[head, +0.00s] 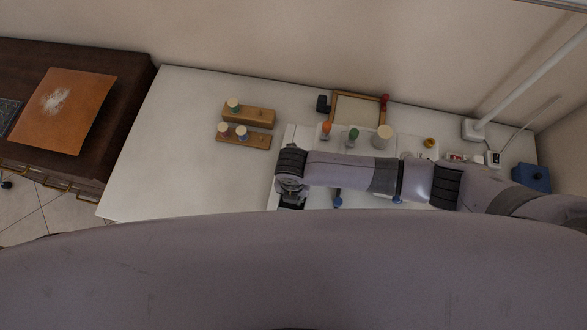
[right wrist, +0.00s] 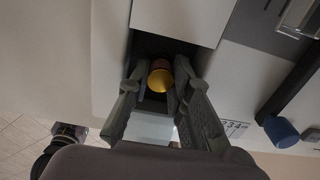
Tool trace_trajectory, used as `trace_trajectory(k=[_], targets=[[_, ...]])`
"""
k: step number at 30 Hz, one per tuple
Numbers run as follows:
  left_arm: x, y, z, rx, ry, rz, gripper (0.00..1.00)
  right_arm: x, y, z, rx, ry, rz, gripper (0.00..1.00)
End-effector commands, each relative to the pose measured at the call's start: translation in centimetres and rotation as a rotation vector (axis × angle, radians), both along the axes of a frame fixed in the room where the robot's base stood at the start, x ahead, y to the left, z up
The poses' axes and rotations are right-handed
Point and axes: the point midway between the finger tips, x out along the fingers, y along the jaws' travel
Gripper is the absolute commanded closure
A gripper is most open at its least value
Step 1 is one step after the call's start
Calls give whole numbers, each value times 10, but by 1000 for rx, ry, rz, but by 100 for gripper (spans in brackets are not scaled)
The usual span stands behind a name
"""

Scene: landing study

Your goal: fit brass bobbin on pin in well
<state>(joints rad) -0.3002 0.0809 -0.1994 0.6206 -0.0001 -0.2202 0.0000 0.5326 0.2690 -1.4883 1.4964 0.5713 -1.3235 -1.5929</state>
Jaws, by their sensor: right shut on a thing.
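In the right wrist view, the brass bobbin (right wrist: 160,80) shows a round gold end and a dark red band. It sits between the fingertips of my right gripper (right wrist: 158,86), which is shut on it. The bobbin and fingertips are at a dark square well (right wrist: 150,44) in a white body; I cannot tell how deep they are in it. The pin is hidden. In the head view my right gripper (head: 291,202) points down at the left end of the arm, and the bobbin cannot be made out. My left gripper is not in view.
Two wooden racks (head: 249,116) with small spools stand on the white table (head: 180,130). Behind my right arm are orange and green-topped things, a cream spool (head: 382,137) and a wooden frame (head: 358,109). A blue knob (right wrist: 281,132) is right of the gripper.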

Motion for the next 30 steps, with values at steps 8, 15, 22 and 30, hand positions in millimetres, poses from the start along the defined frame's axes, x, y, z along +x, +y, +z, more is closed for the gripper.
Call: trace_trajectory(k=[8,15,22,30], targets=[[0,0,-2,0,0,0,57,0,0,-3,0,0,0,100],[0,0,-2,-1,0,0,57,0,0,-3,0,0,0,100],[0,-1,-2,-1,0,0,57,0,0,-4,0,0,0,100],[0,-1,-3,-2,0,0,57,0,0,-5,0,0,0,69]])
